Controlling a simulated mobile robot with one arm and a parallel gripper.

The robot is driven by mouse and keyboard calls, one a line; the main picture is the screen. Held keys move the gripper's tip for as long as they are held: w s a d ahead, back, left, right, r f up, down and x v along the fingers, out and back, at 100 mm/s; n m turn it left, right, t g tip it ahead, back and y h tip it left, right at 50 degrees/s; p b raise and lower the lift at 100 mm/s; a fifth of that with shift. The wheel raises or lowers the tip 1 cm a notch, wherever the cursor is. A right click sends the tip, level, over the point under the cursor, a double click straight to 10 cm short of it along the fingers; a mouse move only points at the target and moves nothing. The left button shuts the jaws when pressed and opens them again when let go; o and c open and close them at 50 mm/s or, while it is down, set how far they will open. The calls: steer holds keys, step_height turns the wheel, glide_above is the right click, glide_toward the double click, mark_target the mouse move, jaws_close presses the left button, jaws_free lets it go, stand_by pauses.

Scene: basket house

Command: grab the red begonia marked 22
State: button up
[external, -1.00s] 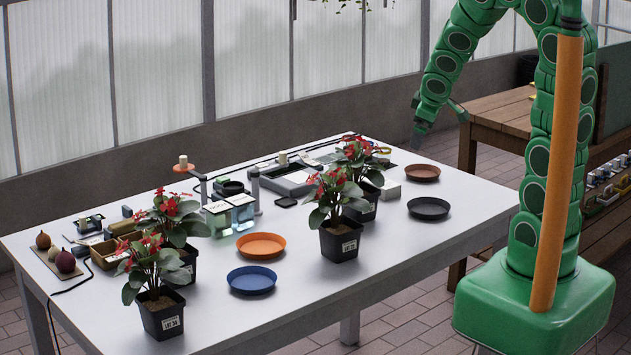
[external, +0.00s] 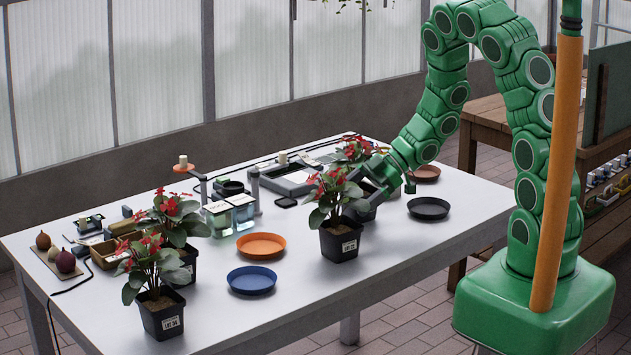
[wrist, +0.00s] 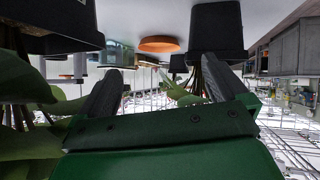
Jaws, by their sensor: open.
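Four potted red begonias stand on the white table (external: 215,320): front left (external: 160,318), behind it (external: 183,262), front middle (external: 340,243) and back right (external: 357,150). Each has red flowers and a black pot. The pot labels are too small to read surely, so I cannot tell which is 22. My gripper (external: 368,180) is open beside the back right begonia, overlapping its leaves and pot in the external view. In the upside-down wrist view, my gripper (wrist: 161,68) has spread fingers with nothing held; black pots show at left (wrist: 65,30) and right (wrist: 215,30).
An orange saucer (external: 261,245), a blue saucer (external: 251,280) and a dark saucer (external: 428,208) lie on the table. A brown saucer (external: 426,172) is behind my gripper. Glass jars (external: 240,212) and a scale (external: 290,180) stand near the back.

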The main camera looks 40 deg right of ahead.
mark_target(340, 232)
steer(key=shift+s+a+f+n+g+y, duration=0.15)
steer(key=shift+s+a+f+g+y, duration=0.35)
steer(key=shift+s+a, duration=0.65)
steer(key=shift+s+a+f+n+g+y, duration=0.2)
steer(key=shift+s+a+f+g+y, duration=0.3)
steer(key=shift+a, duration=1.2)
steer(key=shift+s+a+f+n+g+y, duration=0.15)
steer(key=shift+s+a+f+g+y, duration=0.2)
steer(key=shift+s+a+y, duration=0.75)
steer(key=shift+w+a+f+h, duration=0.15)
steer(key=shift+a+f+h, duration=0.1)
steer(key=shift+a, duration=0.35)
steer(key=shift+w+a+f+h, duration=0.15)
steer(key=shift+a+h, duration=0.1)
steer(key=shift+a, duration=0.35)
steer(key=c, duration=0.9)
steer(key=shift+o, duration=0.2)
steer(key=shift+r, duration=0.1)
step_height(340, 232, up, 10)
